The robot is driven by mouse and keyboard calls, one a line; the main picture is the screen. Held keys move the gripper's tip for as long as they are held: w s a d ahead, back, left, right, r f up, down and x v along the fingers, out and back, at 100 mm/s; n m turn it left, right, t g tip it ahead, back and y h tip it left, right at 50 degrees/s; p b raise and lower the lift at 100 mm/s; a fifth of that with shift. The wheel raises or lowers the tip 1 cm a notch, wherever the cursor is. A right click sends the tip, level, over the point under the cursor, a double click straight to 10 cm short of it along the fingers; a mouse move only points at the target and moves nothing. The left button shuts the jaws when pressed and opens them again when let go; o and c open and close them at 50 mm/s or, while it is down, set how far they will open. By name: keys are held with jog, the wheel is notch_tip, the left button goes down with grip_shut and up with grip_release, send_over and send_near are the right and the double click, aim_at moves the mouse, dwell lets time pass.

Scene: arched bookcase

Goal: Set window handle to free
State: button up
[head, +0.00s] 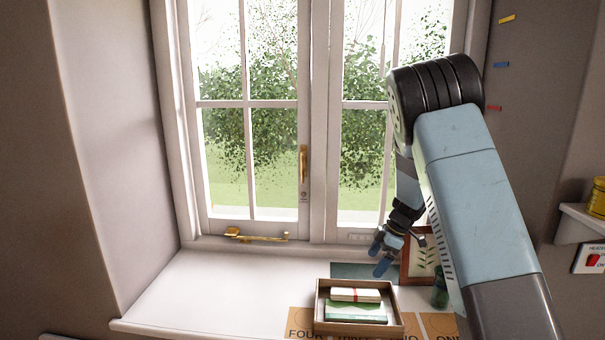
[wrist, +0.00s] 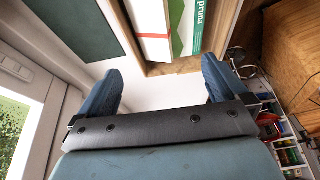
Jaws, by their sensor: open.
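The window (head: 325,120) has two white sashes and looks shut. Its brass handle (head: 303,165) points vertically on the inner edge of the left sash, with a small dark mark below it. A brass stay (head: 256,236) lies along the bottom of the left sash. My gripper (head: 380,257) is open and empty, low at the right sash, above the sill and right of the handle. In the wrist view my gripper (wrist: 160,88) has its fingers wide apart over the white sill. The handle is not in the wrist view.
A wooden tray (head: 318,318) with books (head: 355,307) stands on the sill (head: 210,290), below my gripper. A dark green sheet (head: 350,271) lies behind it. A framed picture (head: 415,265) and green glass (head: 440,288) stand to the right. The sill's left is clear.

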jog(key=shift+c, duration=0.4)
jog(key=shift+a, duration=0.2)
jog(key=shift+c, duration=0.6)
jog(key=w+a+y, duration=0.1)
jog(key=a, duration=0.3)
jog(key=w+a+r+t+y, duration=0.1)
jog(key=a+y, duration=0.1)
jog(key=a, duration=0.3)
jog(key=w+a+r+y, duration=0.1)
jog(key=a+y, duration=0.1)
jog(key=a, duration=0.2)
jog(key=shift+a+t, duration=0.3)
jog(key=c, duration=0.8)
jog(key=w+a+r+t+y, duration=0.1)
jog(key=a, duration=0.2)
jog(key=w+a+r+m+t+y, duration=0.1)
jog(key=a+r+y, duration=0.1)
jog(key=a, duration=0.1)
jog(key=w+a+r+t+y, duration=0.1)
jog(key=a+y, duration=0.1)
jog(key=a, duration=0.1)
jog(key=shift+w+r, duration=0.4)
jog(key=shift+c, duration=0.6)
jog(key=m+t+h, duration=1)
jog(key=m+t, duration=0.5)
jog(key=t, duration=0.2)
send_near(303, 172)
jog(key=x, duration=1)
jog(key=shift+w+r, duration=0.15)
jog(key=shift+w, duration=0.2)
